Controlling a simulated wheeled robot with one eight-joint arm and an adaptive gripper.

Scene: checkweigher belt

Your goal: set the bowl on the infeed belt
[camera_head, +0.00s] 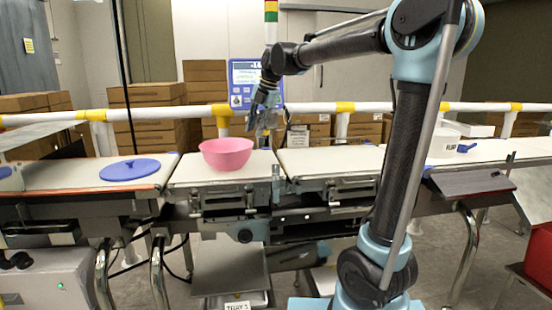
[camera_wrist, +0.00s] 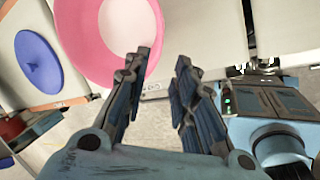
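The pink bowl (camera_head: 227,154) stands upright on the middle belt section (camera_head: 180,178). My gripper (camera_head: 264,122) is above and to the right of the bowl in the head view, apart from it. In the wrist view the fingers of my gripper (camera_wrist: 161,62) are spread with an empty gap between them. There the left fingertip overlaps the edge of the bowl (camera_wrist: 78,35); I cannot tell from this view whether it touches. Belt sections lie to the left (camera_head: 60,176) and right (camera_head: 330,161) of the middle one; no label shows which is the infeed belt.
A blue lid-like disc (camera_head: 130,170) lies on the left belt, also in the wrist view (camera_wrist: 38,62). A white tub (camera_head: 444,145) and blue scoop stand far right. A white rail (camera_head: 380,107) and display (camera_head: 243,80) stand behind the belts. The right belt's near part is clear.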

